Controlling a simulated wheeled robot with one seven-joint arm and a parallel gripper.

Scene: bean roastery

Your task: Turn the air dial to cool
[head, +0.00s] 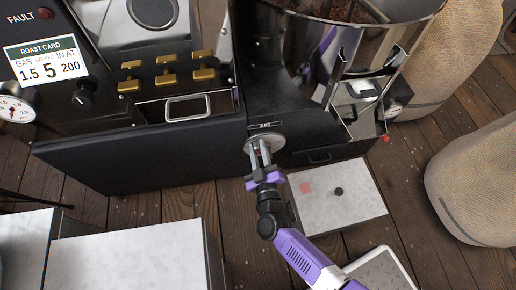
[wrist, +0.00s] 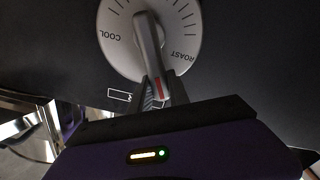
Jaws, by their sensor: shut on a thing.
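The air dial (head: 265,143) is a pale round disc below a small AIR label on the front of the black roaster. In the wrist view the dial (wrist: 123,55) shows COOL at left and ROAST at lower right, with tick marks along its top and right. Its grey bar handle (wrist: 147,30) has a red mark at the lower end, lying between the two words and somewhat nearer ROAST. My gripper (head: 262,160) is at the dial, its fingers shut on the handle. In the wrist view the fingers (wrist: 158,90) close around the handle's lower end.
A black panel (head: 160,70) with brass switches, a gauge (head: 15,108) and a roast card (head: 48,62) is at left. A pale-topped box (head: 345,205) stands below right of the dial. Sacks (head: 480,180) stand at right. Pale-topped blocks (head: 140,255) are at lower left.

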